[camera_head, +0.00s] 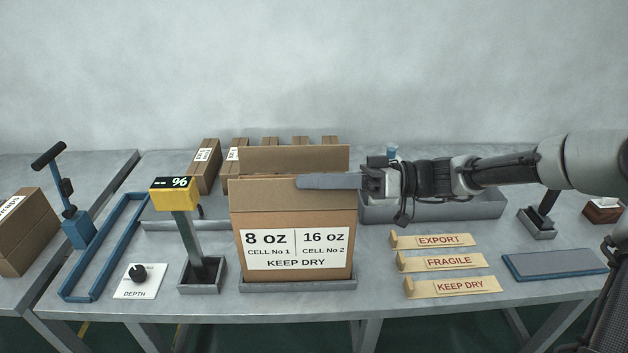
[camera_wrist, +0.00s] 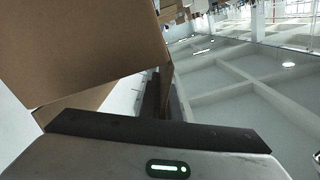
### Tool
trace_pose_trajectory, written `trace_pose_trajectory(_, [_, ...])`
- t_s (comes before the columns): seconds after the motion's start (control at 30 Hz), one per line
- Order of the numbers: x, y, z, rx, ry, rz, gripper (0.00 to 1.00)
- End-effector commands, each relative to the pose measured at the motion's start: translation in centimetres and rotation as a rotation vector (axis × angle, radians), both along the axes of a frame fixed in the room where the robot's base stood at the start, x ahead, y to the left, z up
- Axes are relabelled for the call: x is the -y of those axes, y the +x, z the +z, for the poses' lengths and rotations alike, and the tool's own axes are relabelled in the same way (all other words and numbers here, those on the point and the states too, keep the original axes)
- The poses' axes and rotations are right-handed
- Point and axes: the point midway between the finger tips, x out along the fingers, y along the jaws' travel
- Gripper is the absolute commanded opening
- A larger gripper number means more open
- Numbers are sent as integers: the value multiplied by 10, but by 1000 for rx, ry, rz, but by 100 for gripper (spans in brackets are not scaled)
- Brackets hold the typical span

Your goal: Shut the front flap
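A brown carton (camera_head: 293,275) stands at the table's front, with a white label (camera_head: 294,250) reading 8 oz, 16 oz and KEEP DRY. Its back flap (camera_head: 294,158) stands up. A brown panel above the label's face, apparently the front flap (camera_head: 262,197), slopes inward from the crease; I cannot tell if it lies fully flat. My gripper (camera_head: 328,181) reaches in from the right and lies across the top of the carton, over this panel; contact is unclear. In the wrist view a cardboard panel (camera_wrist: 85,45) fills the upper left, beyond my gripper's dark edge (camera_wrist: 150,130).
A yellow percent display (camera_head: 174,194) on a post and a depth dial (camera_head: 138,274) stand left of the carton. Several tan plates (camera_head: 440,262) marked EXPORT, FRAGILE and KEEP DRY lie at right. A grey tray (camera_head: 460,209) and several small cartons (camera_head: 205,165) are behind.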

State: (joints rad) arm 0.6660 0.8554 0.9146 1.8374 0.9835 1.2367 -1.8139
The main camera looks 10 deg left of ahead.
Motion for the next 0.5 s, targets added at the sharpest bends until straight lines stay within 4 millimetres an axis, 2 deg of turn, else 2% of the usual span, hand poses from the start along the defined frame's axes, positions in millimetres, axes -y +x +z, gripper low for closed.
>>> trace_pose_trajectory(0.23, [-1, 4, -1, -80, -20, 1, 0])
trace_pose_trajectory(0.5, [-3, 12, -7, -270, -64, 1, 0])
